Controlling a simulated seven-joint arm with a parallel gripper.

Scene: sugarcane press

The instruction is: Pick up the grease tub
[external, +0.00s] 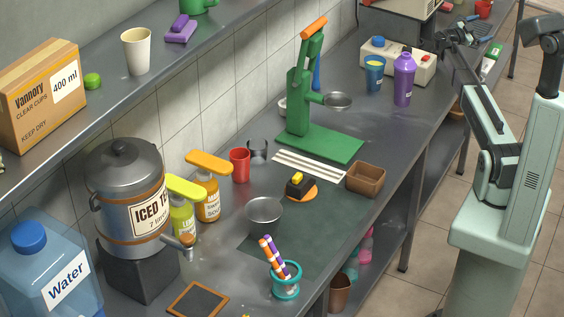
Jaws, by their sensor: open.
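No label marks a grease tub. My gripper (449,46) is at the upper right, over the far part of the bench. It is open, dark and small in the view, with its fingers partly lost against my arm. It is apart from the blue tub, to the right of it and of the purple bottle.
A purple bottle (404,79) stands close to the blue tub, with a cream box (397,61) behind. The green press (312,120), a brown box (366,179) and a metal bowl (264,215) stand nearer. Bare bench lies between the press and the purple bottle.

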